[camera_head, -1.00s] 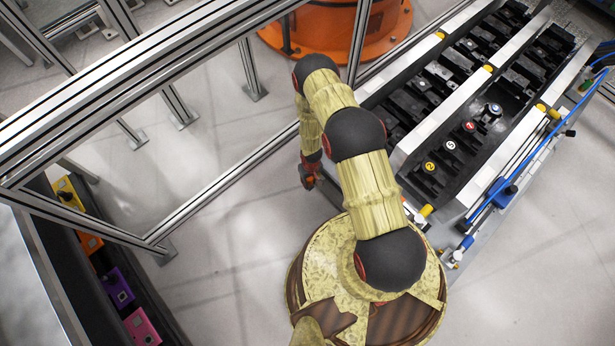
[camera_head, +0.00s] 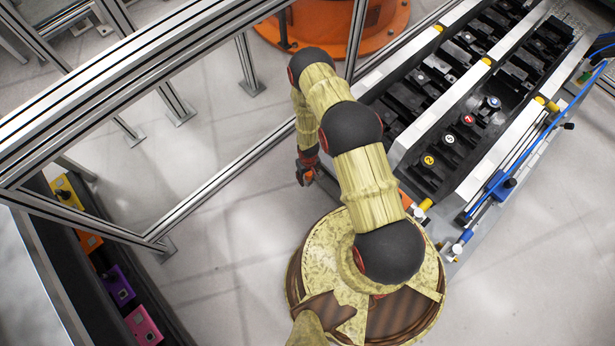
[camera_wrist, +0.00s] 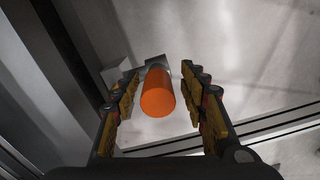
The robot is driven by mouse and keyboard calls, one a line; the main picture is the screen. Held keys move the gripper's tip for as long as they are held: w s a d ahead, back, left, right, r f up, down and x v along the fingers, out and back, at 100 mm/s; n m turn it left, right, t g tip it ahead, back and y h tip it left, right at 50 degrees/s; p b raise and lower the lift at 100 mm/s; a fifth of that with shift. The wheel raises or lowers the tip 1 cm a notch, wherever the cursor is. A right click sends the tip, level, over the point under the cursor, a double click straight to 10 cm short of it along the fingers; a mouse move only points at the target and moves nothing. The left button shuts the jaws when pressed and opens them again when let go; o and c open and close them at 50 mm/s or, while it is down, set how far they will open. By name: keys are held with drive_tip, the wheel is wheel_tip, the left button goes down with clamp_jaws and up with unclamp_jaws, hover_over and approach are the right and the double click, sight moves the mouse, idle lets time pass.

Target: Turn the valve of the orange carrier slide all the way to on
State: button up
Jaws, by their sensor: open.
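An orange cylinder (camera_wrist: 158,93), which looks like the valve knob of the orange carrier slide, shows in the wrist view. It ends on a small grey metal block. My gripper (camera_wrist: 160,102) is open, with one finger on each side of the cylinder and a visible gap on both sides. Whether the fingertips reach its depth is hard to tell. In the head view my gripper (camera_head: 307,170) hangs low, left of the slide unit.
The slide unit (camera_head: 411,147) with black carriers, yellow end pieces and a blue bar (camera_head: 489,192) stands at the right. An aluminium frame (camera_head: 200,204) runs behind my arm. A dark rack (camera_head: 85,282) with colored blocks is at the left. The floor between is clear.

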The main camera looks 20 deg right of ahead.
wheel_tip(320, 180, up, 12)
drive_tip(key=shift+w+d, duration=0.1)
drive_tip(key=shift+d, duration=0.05)
idle(0.6)
idle(0.5)
drive_tip(key=shift+s+d, duration=0.15)
drive_tip(key=shift+s, duration=0.15)
drive_tip(key=s+d+r+g+h, duration=0.1)
drive_tip(key=s+d+r+g, duration=0.15)
drive_tip(key=s+r, duration=0.45)
wheel_tip(320, 180, up, 29)
drive_tip(key=s+a, duration=0.2)
drive_tip(key=s+a+r+t, duration=0.1)
drive_tip(key=s+r+t, duration=0.1)
drive_tip(key=r, duration=0.7)
drive_tip(key=s+a+r+t, duration=0.2)
drive_tip(key=s+r+t, duration=0.1)
drive_tip(key=r, duration=0.7)
drive_tip(key=s+a+r+t, duration=0.2)
drive_tip(key=s+r+t, duration=0.1)
drive_tip(key=r, duration=0.6)
drive_tip(key=shift+a+r+m+y, duration=0.2)
drive_tip(key=shift+m+y, duration=0.1)
drive_tip(key=shift+y, duration=0.1)
